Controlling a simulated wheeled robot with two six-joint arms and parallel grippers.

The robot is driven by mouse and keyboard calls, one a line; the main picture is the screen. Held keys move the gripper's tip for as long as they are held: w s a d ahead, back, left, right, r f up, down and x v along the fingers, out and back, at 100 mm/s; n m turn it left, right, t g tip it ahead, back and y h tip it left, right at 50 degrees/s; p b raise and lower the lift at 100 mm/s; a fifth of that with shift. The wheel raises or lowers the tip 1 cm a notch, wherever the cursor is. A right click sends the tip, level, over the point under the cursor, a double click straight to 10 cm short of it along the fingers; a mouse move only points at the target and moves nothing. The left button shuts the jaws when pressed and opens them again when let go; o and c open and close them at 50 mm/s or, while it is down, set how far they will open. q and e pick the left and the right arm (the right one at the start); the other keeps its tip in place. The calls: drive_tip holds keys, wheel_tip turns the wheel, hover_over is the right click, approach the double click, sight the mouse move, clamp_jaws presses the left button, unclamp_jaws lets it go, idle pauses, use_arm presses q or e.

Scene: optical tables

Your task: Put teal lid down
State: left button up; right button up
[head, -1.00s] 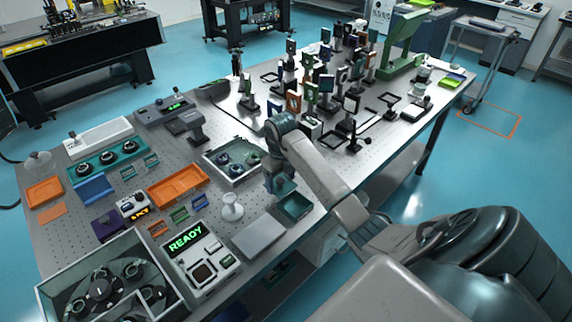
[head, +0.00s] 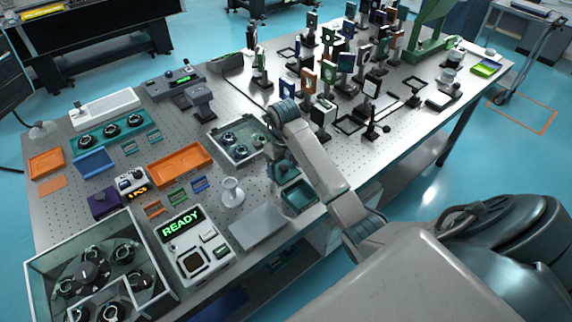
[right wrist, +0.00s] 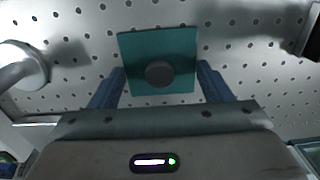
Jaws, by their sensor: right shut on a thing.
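The teal lid (right wrist: 180,47) is a flat square plate with a dark round knob (right wrist: 159,74). It shows in the right wrist view, held at the far end of my right gripper (right wrist: 158,80). The blue fingers stand on either side of the knob, and the gripper is shut on the lid. Perforated tabletop shows behind it; whether the lid touches it I cannot tell. In the head view my right gripper (head: 284,168) is just behind an open teal box (head: 299,197) near the table's front edge. My left gripper is not in view.
A tray of round mounts (head: 262,153) lies left of the gripper. A white stand (head: 231,193) and a grey plate (head: 258,229) are left of the teal box. Several optics on posts (head: 325,112) crowd the table behind and to the right.

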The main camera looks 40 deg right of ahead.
sight(285, 166)
drive_tip(key=shift+a+f, duration=0.1)
drive_tip(key=shift+f, duration=0.05)
drive_tip(key=o, duration=1)
drive_tip(key=shift+d+f, duration=0.1)
drive_tip(key=shift+d, duration=0.1)
drive_tip(key=shift+r, duration=0.3)
use_arm(q)
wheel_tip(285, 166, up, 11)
drive_tip(key=p, duration=1)
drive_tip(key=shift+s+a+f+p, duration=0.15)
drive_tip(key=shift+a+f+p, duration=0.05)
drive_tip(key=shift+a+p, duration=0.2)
use_arm(e)
wheel_tip(285, 166, up, 12)
